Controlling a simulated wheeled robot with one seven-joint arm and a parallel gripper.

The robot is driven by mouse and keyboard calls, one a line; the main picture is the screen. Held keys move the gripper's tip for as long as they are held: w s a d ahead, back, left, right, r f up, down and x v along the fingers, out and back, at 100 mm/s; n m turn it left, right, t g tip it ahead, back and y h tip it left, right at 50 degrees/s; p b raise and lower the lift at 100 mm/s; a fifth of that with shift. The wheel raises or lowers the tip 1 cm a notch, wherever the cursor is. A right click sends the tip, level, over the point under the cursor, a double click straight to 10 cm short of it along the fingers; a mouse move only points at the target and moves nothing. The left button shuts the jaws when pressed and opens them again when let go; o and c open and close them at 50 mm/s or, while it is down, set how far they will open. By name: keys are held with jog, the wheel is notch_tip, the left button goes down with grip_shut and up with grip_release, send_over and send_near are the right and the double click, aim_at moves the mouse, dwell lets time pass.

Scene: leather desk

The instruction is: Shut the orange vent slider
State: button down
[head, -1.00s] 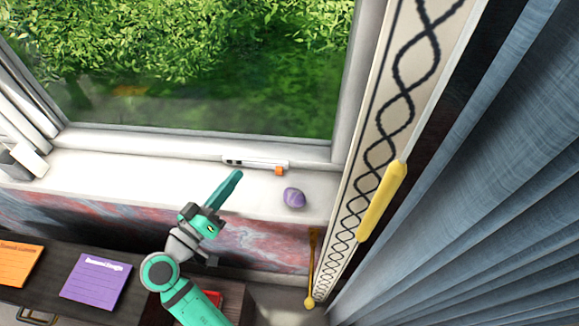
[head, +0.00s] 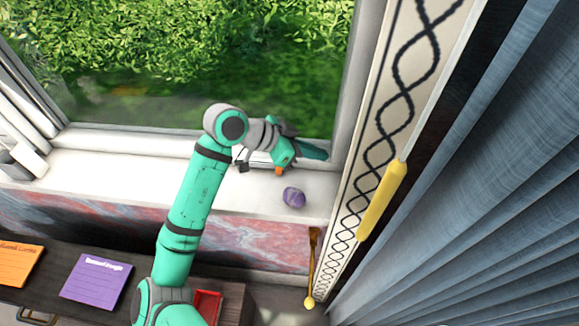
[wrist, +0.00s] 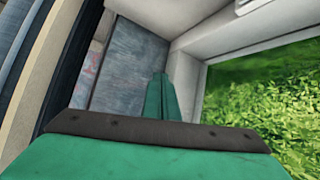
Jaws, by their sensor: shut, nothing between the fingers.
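The orange vent slider (head: 279,171) shows as a small orange tab just below my gripper in the head view, at the right part of the window's bottom frame. Most of the vent strip behind it is hidden by my arm. My gripper (head: 314,152) is shut and empty, its green fingers pointing right along the window frame, at the slider's upper right. In the wrist view the shut fingers (wrist: 161,98) point toward the grey corner beside the window. The slider does not show in the wrist view. I cannot tell whether my gripper touches it.
A purple stone-like object (head: 294,197) lies on the white sill (head: 100,170), just below the slider. The patterned curtain border (head: 385,130) with a yellow handle-like piece (head: 382,202) stands to the right. An orange note (head: 18,263) and a purple note (head: 96,277) lie on the desk.

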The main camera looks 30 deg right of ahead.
jog(key=w+a+f+m+t+y, duration=0.1)
jog(key=w+f+m+y, duration=0.1)
jog(key=f+y, duration=0.1)
jog(key=w+a+f+m+t+y, duration=0.1)
jog(key=a+f+y, duration=0.1)
jog(key=y, duration=0.3)
jog(key=w+a+f+m+t+y, duration=0.1)
jog(key=w+f+m+t+y, duration=0.1)
jog(key=f+y, duration=0.2)
jog(key=shift+w+a+f+m, duration=0.1)
jog(key=shift+w+a+m, duration=0.15)
jog(key=shift+w+m, duration=0.05)
dwell(0.9)
